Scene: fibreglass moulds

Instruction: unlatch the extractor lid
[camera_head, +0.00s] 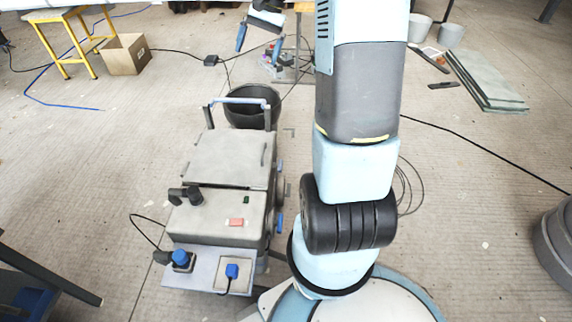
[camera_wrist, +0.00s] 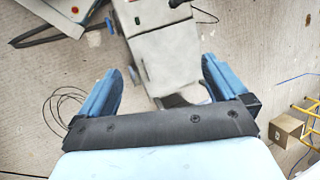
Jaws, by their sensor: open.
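The extractor (camera_head: 221,221) is a grey boxy machine left of my arm, with a flat lid (camera_head: 228,160) on its rear part. Small blue parts, possibly latches (camera_head: 280,222), show on its right side; how they are fastened is too small to tell. A light blue handle bar stands at its far end. My gripper (camera_head: 258,42) is open and empty, beyond the extractor's far end and apart from it.
A black bucket (camera_head: 262,118) stands just behind the extractor. A cardboard box (camera_head: 125,55) and yellow trestle (camera_head: 72,45) are at back left. Flat boards (camera_head: 485,80) lie at back right, and a grey drum (camera_head: 558,245) stands right. Cables cross the floor; open floor lies left.

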